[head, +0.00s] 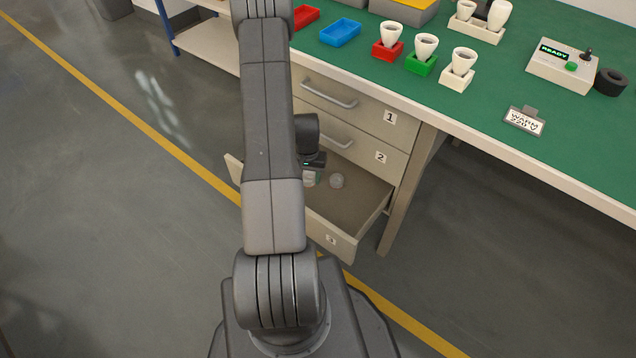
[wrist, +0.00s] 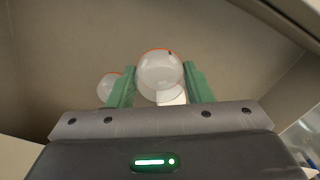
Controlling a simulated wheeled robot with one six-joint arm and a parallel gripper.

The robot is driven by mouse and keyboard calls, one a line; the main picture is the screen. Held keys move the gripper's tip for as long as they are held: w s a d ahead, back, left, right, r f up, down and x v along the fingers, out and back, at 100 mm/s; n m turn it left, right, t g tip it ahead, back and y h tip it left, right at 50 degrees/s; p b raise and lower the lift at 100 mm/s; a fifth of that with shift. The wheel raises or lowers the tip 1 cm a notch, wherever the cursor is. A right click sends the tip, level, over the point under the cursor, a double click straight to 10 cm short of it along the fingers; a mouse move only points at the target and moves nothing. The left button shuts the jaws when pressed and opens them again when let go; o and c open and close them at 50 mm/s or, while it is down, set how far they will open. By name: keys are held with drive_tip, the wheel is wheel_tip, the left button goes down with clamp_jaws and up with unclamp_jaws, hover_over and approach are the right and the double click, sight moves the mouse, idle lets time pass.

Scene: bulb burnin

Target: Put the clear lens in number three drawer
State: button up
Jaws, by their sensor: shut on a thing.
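The number three drawer (head: 316,230) is the lowest of the desk and is pulled open. My gripper (head: 311,178) reaches down into it, partly hidden behind my arm in the head view. In the wrist view, the green fingers (wrist: 161,87) are shut on a clear lens (wrist: 159,74), a round see-through dome with a thin orange edge at its top. A second round clear piece (head: 337,181) lies on the drawer floor beside the gripper. It also shows left of the fingers in the wrist view (wrist: 107,86). I cannot tell whether the held lens touches the floor.
Drawers one (head: 345,105) and two (head: 350,145) are shut above the open drawer. The green bench top (head: 470,110) holds red, green and white cup holders, a blue tray (head: 340,32) and a control box (head: 562,66). The drawer's front part is bare.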

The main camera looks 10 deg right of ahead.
sight(309, 189)
drive_tip(key=shift+f+b, duration=0.55)
drive_tip(key=shift+f, duration=2.75)
drive_tip(key=shift+f, duration=0.1)
drive_tip(key=shift+f, duration=0.15)
drive_tip(key=o, duration=0.9)
drive_tip(key=shift+o, duration=0.2)
drive_tip(key=shift+r, duration=0.2)
wheel_tip(309, 189, up, 12)
drive_tip(key=shift+r+p, duration=0.1)
drive_tip(key=shift+p, duration=1.15)
